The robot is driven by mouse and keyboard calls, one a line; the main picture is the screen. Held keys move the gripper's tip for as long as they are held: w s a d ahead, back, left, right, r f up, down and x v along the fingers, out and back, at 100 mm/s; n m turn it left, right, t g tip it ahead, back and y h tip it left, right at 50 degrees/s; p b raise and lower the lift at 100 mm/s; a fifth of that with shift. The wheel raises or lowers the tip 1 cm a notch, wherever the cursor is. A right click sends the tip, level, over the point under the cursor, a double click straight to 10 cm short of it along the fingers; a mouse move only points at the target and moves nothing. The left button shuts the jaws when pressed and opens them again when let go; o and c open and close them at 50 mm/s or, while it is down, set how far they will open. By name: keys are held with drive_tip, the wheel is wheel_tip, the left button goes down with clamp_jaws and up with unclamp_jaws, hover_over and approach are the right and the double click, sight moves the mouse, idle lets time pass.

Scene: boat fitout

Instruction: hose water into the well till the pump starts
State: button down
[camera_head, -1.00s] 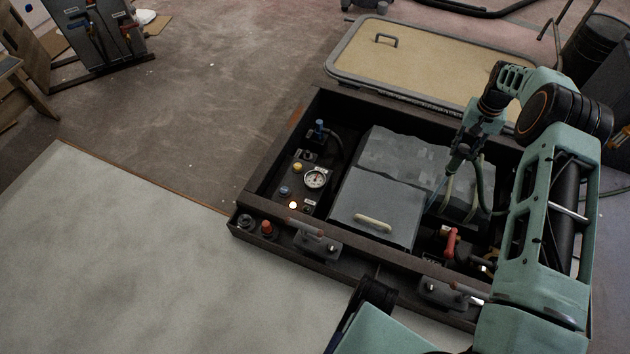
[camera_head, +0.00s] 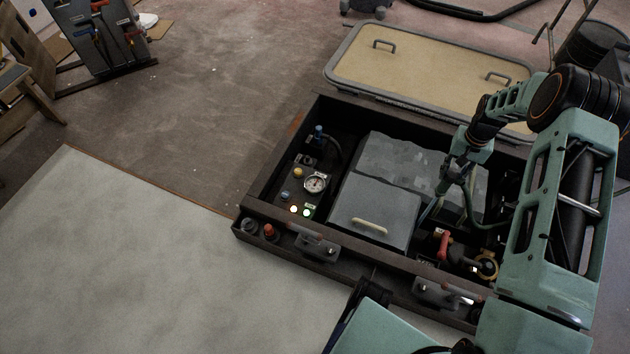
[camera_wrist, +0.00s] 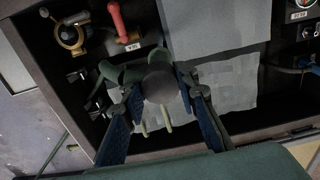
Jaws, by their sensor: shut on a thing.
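My gripper (camera_head: 452,172) is over the dark open well box (camera_head: 352,109). In the wrist view its blue-padded fingers (camera_wrist: 160,115) are shut around a dark, rounded hose nozzle (camera_wrist: 160,85). The green hose (camera_head: 472,208) loops down from it; it also shows in the wrist view (camera_wrist: 112,72). A faint bluish streak (camera_head: 430,210) runs down from the nozzle beside the grey lid (camera_head: 372,204); where it lands is hidden. On the panel, a white light (camera_head: 293,209) and a green light (camera_head: 306,212) are lit near the gauge (camera_head: 316,184).
A red-handled valve (camera_head: 442,240) and a brass ring fitting (camera_head: 487,266) sit at the right of the box. A tan hatch cover (camera_head: 430,70) lies behind it. A pale deck panel (camera_head: 120,250) spreads at the left. My arm hides the right edge.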

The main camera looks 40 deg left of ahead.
drive_tip(key=s+d+r+p, duration=0.1)
drive_tip(key=s+d+p, duration=0.1)
drive_tip(key=s, duration=0.7)
drive_tip(key=s+d+r+p, duration=0.1)
drive_tip(key=s+p, duration=0.3)
drive_tip(key=s, duration=0.6)
drive_tip(key=s+d+r+p, duration=0.1)
drive_tip(key=s+d+p, duration=0.2)
drive_tip(key=s, duration=0.6)
drive_tip(key=shift+s+p, duration=0.25)
drive_tip(key=shift+p, duration=0.05)
drive_tip(key=shift+a+r, duration=0.1)
drive_tip(key=shift+r, duration=0.05)
